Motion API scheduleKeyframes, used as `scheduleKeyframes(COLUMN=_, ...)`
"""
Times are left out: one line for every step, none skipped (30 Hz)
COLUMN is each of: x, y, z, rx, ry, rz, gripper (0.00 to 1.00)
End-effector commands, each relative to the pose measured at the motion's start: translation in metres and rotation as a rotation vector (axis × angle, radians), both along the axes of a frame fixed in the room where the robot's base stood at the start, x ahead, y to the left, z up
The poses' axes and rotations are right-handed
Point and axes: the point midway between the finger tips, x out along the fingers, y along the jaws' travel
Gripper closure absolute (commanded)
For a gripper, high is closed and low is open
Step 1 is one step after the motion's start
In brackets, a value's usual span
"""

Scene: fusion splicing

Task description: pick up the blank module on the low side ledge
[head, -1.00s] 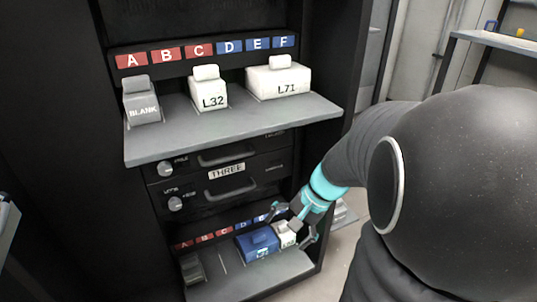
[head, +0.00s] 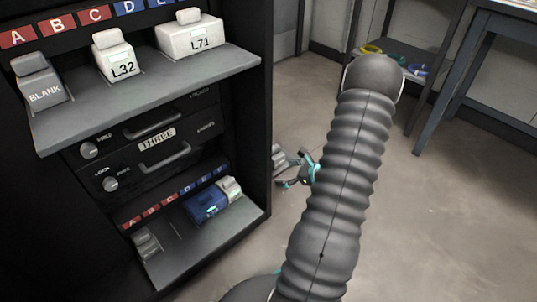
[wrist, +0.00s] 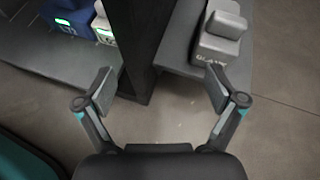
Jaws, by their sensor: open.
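The grey blank module (wrist: 219,32) sits on the low side ledge (wrist: 179,56) at the upper right of the wrist view, its label partly cut by a finger. In the head view the ledge area (head: 279,158) shows small and grey just right of the cabinet, and the module's outline there is hard to tell. My gripper (wrist: 159,90) is open and empty. Its right finger is near the front of the module in the picture; the space between the fingers lies left of the module, over the cabinet edge and floor. My gripper (head: 292,169) shows beside the ledge in the head view.
The dark cabinet post (wrist: 136,45) stands between the ledge and the lower shelf (head: 185,255), which holds a blue module (head: 206,204) and a white one (head: 230,189). The upper shelf (head: 150,100) carries another blank, L32 and L71. Floor on the right is open; a table (head: 470,80) stands beyond.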

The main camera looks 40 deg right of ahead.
Motion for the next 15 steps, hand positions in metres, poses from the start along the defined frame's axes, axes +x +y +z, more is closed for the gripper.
scheduleKeyframes(x=0.004, y=-0.015, z=-0.004, rx=0.027, ry=-0.014, rz=-0.078, gripper=0.06)
scheduleKeyframes(x=0.006, y=-0.024, z=-0.005, rx=0.040, ry=-0.021, rz=-0.121, gripper=0.06)
scheduleKeyframes(x=0.009, y=-0.034, z=-0.007, rx=0.055, ry=-0.031, rz=-0.172, gripper=0.06)
scheduleKeyframes(x=0.010, y=-0.041, z=-0.008, rx=0.066, ry=-0.038, rz=-0.204, gripper=0.06)
scheduleKeyframes(x=0.011, y=-0.047, z=-0.009, rx=0.075, ry=-0.044, rz=-0.232, gripper=0.06)
scheduleKeyframes(x=0.012, y=-0.053, z=-0.010, rx=0.083, ry=-0.051, rz=-0.264, gripper=0.06)
scheduleKeyframes(x=0.013, y=-0.057, z=-0.010, rx=0.088, ry=-0.055, rz=-0.281, gripper=0.06)
scheduleKeyframes(x=0.013, y=-0.060, z=-0.011, rx=0.093, ry=-0.058, rz=-0.296, gripper=0.06)
scheduleKeyframes(x=0.015, y=-0.063, z=-0.012, rx=0.097, ry=-0.061, rz=-0.310, gripper=0.06)
scheduleKeyframes(x=0.017, y=-0.064, z=-0.013, rx=0.099, ry=-0.062, rz=-0.317, gripper=0.06)
scheduleKeyframes(x=0.019, y=-0.065, z=-0.015, rx=0.101, ry=-0.063, rz=-0.321, gripper=0.06)
scheduleKeyframes(x=0.024, y=-0.065, z=-0.016, rx=0.100, ry=-0.064, rz=-0.323, gripper=0.06)
scheduleKeyframes(x=0.028, y=-0.065, z=-0.018, rx=0.100, ry=-0.065, rz=-0.323, gripper=0.06)
scheduleKeyframes(x=0.033, y=-0.064, z=-0.020, rx=0.101, ry=-0.065, rz=-0.322, gripper=0.06)
scheduleKeyframes(x=0.039, y=-0.063, z=-0.023, rx=0.100, ry=-0.064, rz=-0.321, gripper=0.06)
